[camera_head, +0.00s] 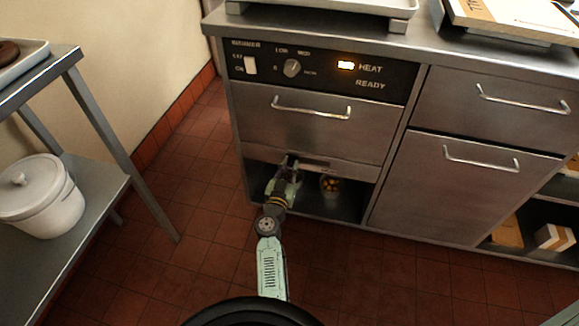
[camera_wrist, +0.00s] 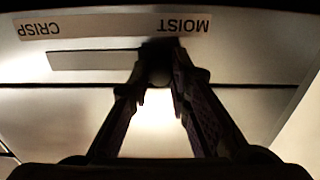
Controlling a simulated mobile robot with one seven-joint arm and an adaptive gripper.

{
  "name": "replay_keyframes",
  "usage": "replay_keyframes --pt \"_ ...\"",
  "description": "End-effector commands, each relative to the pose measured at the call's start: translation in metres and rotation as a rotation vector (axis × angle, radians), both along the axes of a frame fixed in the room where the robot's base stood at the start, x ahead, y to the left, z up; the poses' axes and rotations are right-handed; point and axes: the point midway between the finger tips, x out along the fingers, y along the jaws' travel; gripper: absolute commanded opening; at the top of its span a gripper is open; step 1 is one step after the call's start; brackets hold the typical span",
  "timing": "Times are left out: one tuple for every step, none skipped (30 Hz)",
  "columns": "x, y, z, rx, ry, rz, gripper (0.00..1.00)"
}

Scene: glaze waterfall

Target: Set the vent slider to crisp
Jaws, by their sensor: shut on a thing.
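The vent slider's knob (camera_wrist: 158,62) is a small dark piece at the right end of a pale slot (camera_wrist: 95,61) in the wrist view. It sits below the MOIST label (camera_wrist: 184,25). The CRISP label (camera_wrist: 40,29) is at the far left of the same strip, and the slot runs bare toward it. My gripper (camera_wrist: 158,78) is shut on the knob, one finger on each side; the fingers hide part of it. In the head view my gripper (camera_head: 291,167) is at the left part of the vent strip (camera_head: 320,165), under the drawer.
The warmer drawer (camera_head: 310,125) above is shut, with a bar handle (camera_head: 310,108). Below the strip is an open bay with a small container (camera_head: 330,187) to the right of my gripper. A steel table with a white pot (camera_head: 42,200) stands left; the floor between is clear.

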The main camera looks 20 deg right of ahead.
Motion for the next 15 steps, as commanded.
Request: replay_keyframes --pt "-0.001 -0.001 0.0 -0.001 0.001 0.0 0.0" --pt "-0.002 -0.003 0.001 -0.001 0.001 -0.001 0.0" --pt "-0.005 -0.007 0.001 -0.001 0.001 -0.002 0.0" --pt "-0.007 -0.011 0.002 -0.002 0.0 -0.003 0.0" --pt "-0.011 -0.016 0.003 -0.002 0.001 -0.004 0.0" --pt "-0.016 -0.024 0.003 -0.002 0.001 -0.005 0.0" --pt "-0.021 -0.031 0.003 -0.002 0.002 -0.006 0.0" --pt "-0.026 -0.038 0.003 -0.002 0.002 -0.006 0.0" --pt "-0.032 -0.047 0.001 -0.002 0.002 -0.006 0.0" --pt "-0.037 -0.054 0.001 -0.003 0.001 -0.006 0.0" --pt "-0.041 -0.06 0.0 -0.002 0.0 -0.005 0.0" --pt "-0.046 -0.067 0.0 -0.003 -0.001 -0.004 0.0" --pt "-0.049 -0.073 -0.001 -0.003 -0.002 -0.004 0.0" --pt "-0.052 -0.077 -0.001 -0.003 -0.001 -0.003 0.0" --pt "-0.055 -0.082 -0.001 -0.003 -0.001 -0.003 0.0"
